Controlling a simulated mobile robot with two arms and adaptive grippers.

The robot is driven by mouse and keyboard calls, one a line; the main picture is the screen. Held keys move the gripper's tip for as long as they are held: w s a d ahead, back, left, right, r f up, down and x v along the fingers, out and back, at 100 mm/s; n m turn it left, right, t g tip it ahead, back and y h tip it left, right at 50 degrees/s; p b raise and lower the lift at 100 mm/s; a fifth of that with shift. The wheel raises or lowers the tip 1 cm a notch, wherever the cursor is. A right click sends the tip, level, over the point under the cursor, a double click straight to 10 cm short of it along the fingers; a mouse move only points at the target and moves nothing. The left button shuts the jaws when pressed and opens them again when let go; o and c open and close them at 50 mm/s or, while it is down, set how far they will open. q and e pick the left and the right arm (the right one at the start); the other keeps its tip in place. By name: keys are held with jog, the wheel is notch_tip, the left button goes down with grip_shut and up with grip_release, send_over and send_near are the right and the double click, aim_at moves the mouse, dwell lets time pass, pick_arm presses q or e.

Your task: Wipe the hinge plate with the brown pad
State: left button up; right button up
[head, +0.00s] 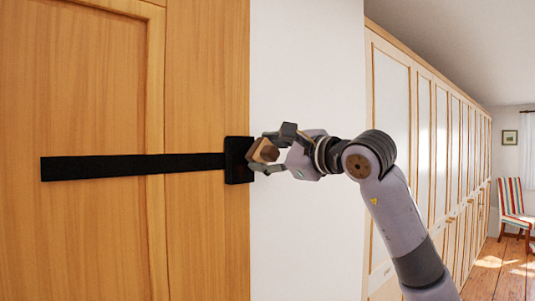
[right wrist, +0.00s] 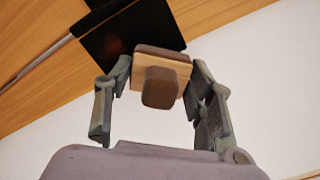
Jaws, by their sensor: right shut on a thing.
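The black hinge plate (head: 237,170) sits upright on the right edge of the wooden door, with a long black strap (head: 130,166) running left from it. In the right wrist view the plate (right wrist: 135,25) shows a faint reddish-brown smudge. My right gripper (head: 263,152) is shut on the brown pad (head: 269,152), a block with a tan wooden layer and a brown knob. In the right wrist view the pad (right wrist: 165,88) is between the fingers, in front of the plate. I cannot tell whether it touches the plate. My left gripper is not in view.
A white wall (head: 305,70) is right of the door, behind my right arm. A long row of wood-framed wardrobes (head: 392,110) runs back on the right. A striped chair (head: 512,205) stands far off on the wooden floor.

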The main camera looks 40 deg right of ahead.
jog(key=shift+s, duration=0.65)
jog(key=shift+s+d+b, duration=0.15)
jog(key=shift+s+b, duration=0.55)
jog(key=shift+s, duration=1.55)
jog(key=s, duration=0.3)
jog(key=shift+d+b, duration=0.15)
jog(key=shift+b, duration=0.15)
jog(key=shift+w, duration=0.1)
